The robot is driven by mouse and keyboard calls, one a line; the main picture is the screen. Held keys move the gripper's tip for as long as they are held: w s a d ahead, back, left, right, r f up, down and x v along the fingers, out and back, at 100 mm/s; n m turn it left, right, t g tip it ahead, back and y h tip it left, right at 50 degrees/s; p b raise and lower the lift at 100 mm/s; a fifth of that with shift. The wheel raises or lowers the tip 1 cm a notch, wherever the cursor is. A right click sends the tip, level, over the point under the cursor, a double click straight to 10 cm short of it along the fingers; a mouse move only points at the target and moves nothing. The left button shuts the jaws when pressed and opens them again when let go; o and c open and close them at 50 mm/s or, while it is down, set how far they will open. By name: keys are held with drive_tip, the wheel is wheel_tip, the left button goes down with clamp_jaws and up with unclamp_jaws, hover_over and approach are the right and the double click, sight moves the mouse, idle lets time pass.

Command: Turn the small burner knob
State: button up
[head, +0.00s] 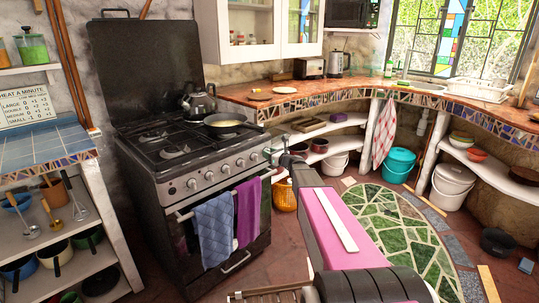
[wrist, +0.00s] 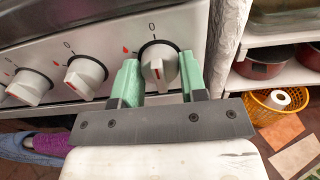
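The stove (head: 200,150) has a row of white knobs on its silver front panel. The rightmost knob (wrist: 158,66) lies between the two green fingertips of my gripper (wrist: 160,80) in the wrist view. In the head view my gripper (head: 274,156) is at the right end of the panel, partly hiding that knob. Which knob belongs to the small burner is not clear.
Two other knobs (wrist: 85,75) (wrist: 30,86) sit to the left. A blue towel (head: 213,230) and a purple towel (head: 247,210) hang on the oven handle. A pan (head: 232,125) and a kettle (head: 198,103) stand on the stove. A shelf with red pots (wrist: 262,64) is close on the right.

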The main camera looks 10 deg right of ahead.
drive_tip(key=shift+n, duration=0.4)
drive_tip(key=n, duration=1.3)
drive_tip(key=shift+n, duration=3)
drive_tip(key=o, duration=0.9)
